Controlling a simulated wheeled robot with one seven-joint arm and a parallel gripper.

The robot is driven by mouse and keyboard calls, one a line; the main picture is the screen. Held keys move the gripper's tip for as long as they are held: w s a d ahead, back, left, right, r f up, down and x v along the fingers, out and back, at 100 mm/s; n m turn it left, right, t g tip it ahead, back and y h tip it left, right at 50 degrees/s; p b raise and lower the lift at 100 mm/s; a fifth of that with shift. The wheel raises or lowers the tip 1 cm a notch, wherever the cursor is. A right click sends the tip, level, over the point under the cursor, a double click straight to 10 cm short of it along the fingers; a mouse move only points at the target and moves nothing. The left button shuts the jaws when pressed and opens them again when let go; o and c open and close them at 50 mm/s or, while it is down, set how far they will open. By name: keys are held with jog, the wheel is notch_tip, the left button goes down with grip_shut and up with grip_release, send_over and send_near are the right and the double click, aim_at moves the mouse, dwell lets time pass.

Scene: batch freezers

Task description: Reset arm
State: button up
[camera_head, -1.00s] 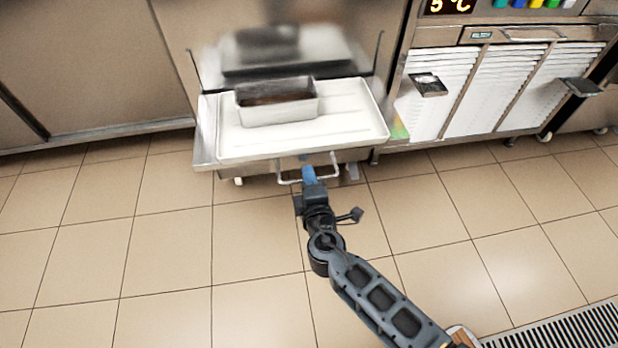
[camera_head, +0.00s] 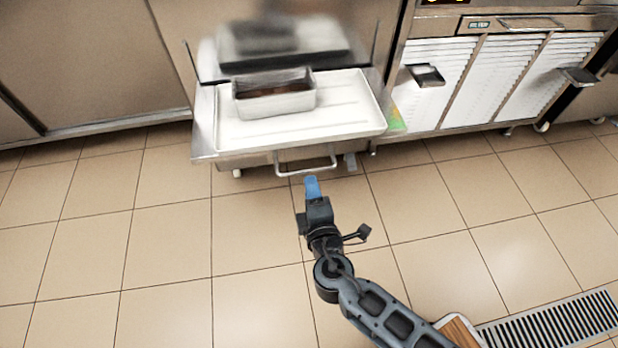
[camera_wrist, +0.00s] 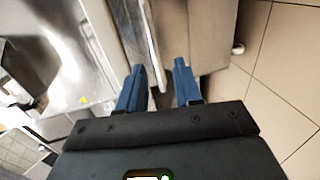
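My gripper (camera_head: 312,186) is in front of the steel unit's lower handle (camera_head: 306,164), with a small strip of floor showing between them in the head view. In the wrist view, the two blue fingers of my gripper (camera_wrist: 160,80) stand apart with nothing held between them. A thin pale bar or edge (camera_wrist: 152,45) runs beyond the gap between the fingers. My arm reaches up from the lower right of the head view.
A white tray (camera_head: 350,115) on the steel unit holds a metal pan (camera_head: 275,104) with dark brown contents. A cabinet with white slatted panels (camera_head: 440,100) stands to the right. A floor grate (camera_head: 555,325) lies lower right. Open tiled floor surrounds my arm.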

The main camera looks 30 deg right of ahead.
jog(key=shift+s+a+r, duration=0.1)
jog(key=shift+s+a, duration=0.05)
jog(key=shift+s, duration=0.3)
jog(key=s+d+f+m+g+y, duration=0.2)
jog(key=s+f+m, duration=0.1)
jog(key=s, duration=0.9)
jog(key=s+r+m+y, duration=0.35)
jog(key=s+r, duration=0.35)
jog(key=s, duration=0.5)
jog(key=s+r+m+t, duration=0.1)
jog(key=s+r+m, duration=0.35)
jog(key=r, duration=0.45)
jog(key=s+r+m+t, duration=0.1)
jog(key=s+r+m, duration=0.2)
jog(key=s+r, duration=0.35)
notch_tip(320, 180, up, 19)
jog(key=w+p, duration=0.1)
jog(key=p, duration=1.6)
jog(key=shift+w+d+h, duration=0.25)
jog(key=shift+w+h, duration=0.1)
jog(key=shift+w, duration=0.05)
